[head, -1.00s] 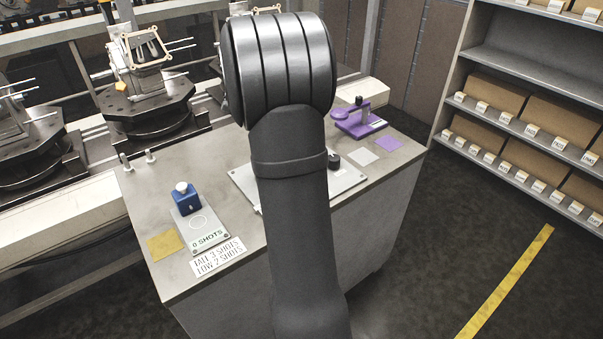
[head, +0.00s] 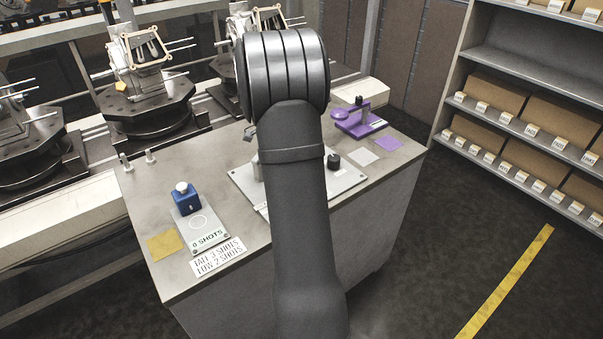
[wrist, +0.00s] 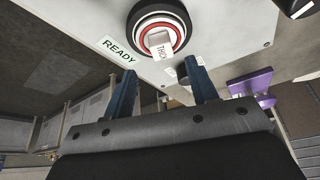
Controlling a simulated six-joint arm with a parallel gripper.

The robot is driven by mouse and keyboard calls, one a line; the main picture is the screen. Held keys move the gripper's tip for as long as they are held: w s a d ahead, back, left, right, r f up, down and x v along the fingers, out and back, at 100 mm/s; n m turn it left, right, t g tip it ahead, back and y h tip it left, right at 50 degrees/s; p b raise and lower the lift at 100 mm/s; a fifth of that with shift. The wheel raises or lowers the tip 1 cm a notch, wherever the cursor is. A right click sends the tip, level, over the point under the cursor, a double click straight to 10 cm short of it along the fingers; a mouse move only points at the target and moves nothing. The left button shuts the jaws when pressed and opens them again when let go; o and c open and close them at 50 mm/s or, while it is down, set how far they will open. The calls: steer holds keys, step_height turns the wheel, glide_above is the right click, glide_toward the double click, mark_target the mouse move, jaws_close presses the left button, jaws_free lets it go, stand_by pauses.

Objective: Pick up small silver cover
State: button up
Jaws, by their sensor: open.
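A small pale metal piece (head: 256,167) shows at the arm's left edge, above the grey plate (head: 345,181). In the wrist view, my gripper (wrist: 160,78) has two blue fingers apart, with nothing gripped between them. Just beyond the fingertips is a round fixture (wrist: 158,18) with black, white and red rings and a light labelled block (wrist: 160,44). It sits on the light plate (wrist: 225,22) beside a READY label (wrist: 117,50).
The bench (head: 150,197) also holds a blue block (head: 187,198) with a white knob, a yellow square (head: 164,245) and a purple stand (head: 361,122). Fixtures on dark turntables (head: 150,105) stand behind. A shelf of boxes (head: 508,92) is at right.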

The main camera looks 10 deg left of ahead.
steer(key=x, duration=0.5)
steer(key=shift+w+a+f, duration=0.1)
steer(key=shift+w, duration=0.05)
steer(key=c, duration=1.1)
steer(key=shift+r, duration=0.75)
step_height(320, 180, up, 3)
steer(key=shift+f, duration=0.15)
steer(key=s+d+r, duration=0.1)
steer(key=d+r, duration=0.1)
steer(key=d, duration=0.1)
steer(key=s+d+r, duration=0.1)
steer(key=d+r, duration=0.1)
steer(key=d, duration=0.2)
steer(key=s+d+r, duration=0.2)
steer(key=d+r, duration=0.1)
steer(key=d, duration=0.1)
